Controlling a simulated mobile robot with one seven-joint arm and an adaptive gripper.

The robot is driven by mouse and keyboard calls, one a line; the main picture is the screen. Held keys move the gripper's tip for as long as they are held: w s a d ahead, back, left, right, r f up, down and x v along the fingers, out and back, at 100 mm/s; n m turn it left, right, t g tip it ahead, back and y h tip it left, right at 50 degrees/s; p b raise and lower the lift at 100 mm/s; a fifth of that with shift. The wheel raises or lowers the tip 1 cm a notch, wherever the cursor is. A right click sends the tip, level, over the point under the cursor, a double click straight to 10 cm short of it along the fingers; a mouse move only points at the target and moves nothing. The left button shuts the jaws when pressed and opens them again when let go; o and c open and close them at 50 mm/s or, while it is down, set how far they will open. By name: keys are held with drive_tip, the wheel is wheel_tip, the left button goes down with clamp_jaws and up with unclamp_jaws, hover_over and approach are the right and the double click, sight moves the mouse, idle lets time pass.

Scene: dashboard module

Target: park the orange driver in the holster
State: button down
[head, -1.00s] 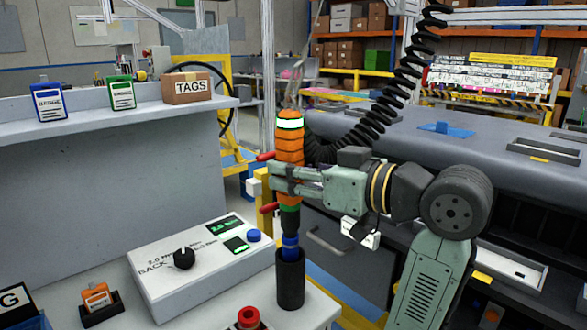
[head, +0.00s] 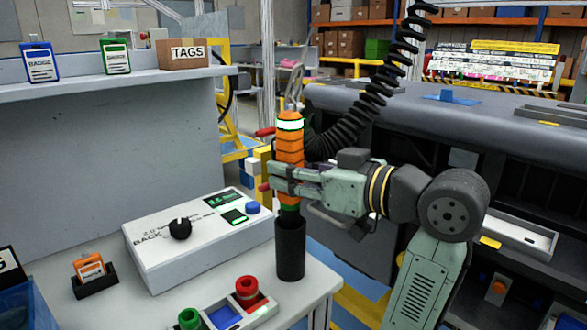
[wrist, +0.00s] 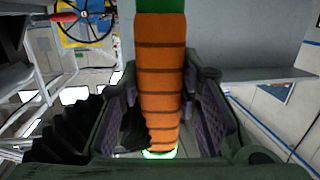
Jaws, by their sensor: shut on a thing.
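The orange driver (head: 289,150) stands upright with a lit white-green band near its top and a black coiled cable attached. My gripper (head: 276,180) is shut on its orange body from the right. The driver's lower end is inside the black holster (head: 290,250), a cylinder standing at the table's right side. In the wrist view, the orange driver (wrist: 160,80) runs between my gripper's two pads (wrist: 160,120).
A white control box (head: 190,240) with a black knob and green displays stands left of the holster. A tray (head: 230,315) with red, blue and green parts lies in front. A grey shelf (head: 130,80) is behind. The coiled cable (head: 370,100) hangs above my arm.

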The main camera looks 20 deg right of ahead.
drive_tip(key=shift+f+b, duration=0.85)
drive_tip(key=shift+f, duration=0.75)
drive_tip(key=c, duration=1.1)
unclamp_jaws()
drive_tip(key=v, duration=1.2)
drive_tip(key=shift+d, duration=0.1)
